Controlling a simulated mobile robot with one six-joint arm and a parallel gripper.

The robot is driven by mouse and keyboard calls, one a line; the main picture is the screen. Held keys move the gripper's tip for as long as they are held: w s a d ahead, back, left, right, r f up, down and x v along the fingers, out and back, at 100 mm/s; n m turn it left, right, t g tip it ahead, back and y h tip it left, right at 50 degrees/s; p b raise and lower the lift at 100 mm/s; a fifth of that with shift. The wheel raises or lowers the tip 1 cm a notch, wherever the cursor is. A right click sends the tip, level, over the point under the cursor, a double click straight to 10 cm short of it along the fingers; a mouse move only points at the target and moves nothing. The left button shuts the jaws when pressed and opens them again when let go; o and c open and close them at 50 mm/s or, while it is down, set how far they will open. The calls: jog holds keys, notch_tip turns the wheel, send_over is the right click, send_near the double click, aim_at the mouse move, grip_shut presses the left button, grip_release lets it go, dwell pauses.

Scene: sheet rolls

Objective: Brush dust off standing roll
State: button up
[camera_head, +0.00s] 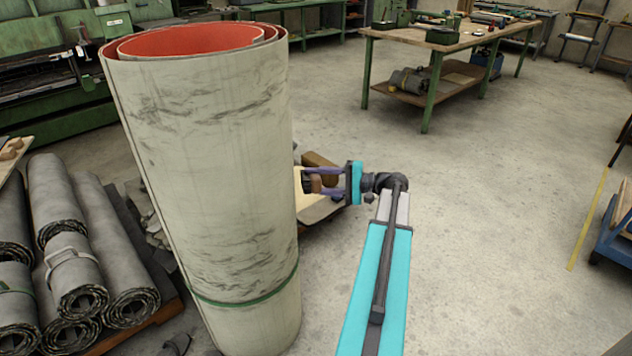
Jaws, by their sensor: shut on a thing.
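The standing roll (200,170) is a tall, pale sheet roll with a reddish inside at its top. It stands upright, leaning slightly in the picture. Grey dusty smears mark its upper side and a band lower down. A green strap (245,299) circles its lower part. My gripper (316,182), with purple fingers, is to the right of the roll at about mid-height. It is shut on a small brown brush (317,185) with dark bristles toward the roll. The brush is close to the roll's right edge; I cannot tell whether it touches.
Several grey rolls (120,260) lie stacked on a wooden pallet at the left. A low surface with brown pieces (320,208) is behind my gripper. A green-legged workbench (450,42) stands at the back. A blue cart (615,225) is at the right edge. Floor between is clear.

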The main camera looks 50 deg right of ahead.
jog(key=shift+w+a, duration=0.8)
jog(key=shift+a, duration=0.25)
dwell(1.0)
jog(key=shift+d, duration=0.1)
jog(key=shift+w+d+p, duration=0.4)
jog(key=shift+w+d, duration=0.8)
jog(key=shift+w, duration=0.3)
jog(key=shift+w+a, duration=0.1)
jog(key=shift+a, duration=0.1)
jog(key=shift+s+a, duration=0.55)
jog(key=shift+s, duration=0.3)
jog(key=shift+s+a, duration=0.55)
jog(key=shift+s, duration=0.25)
jog(key=shift+d, duration=0.1)
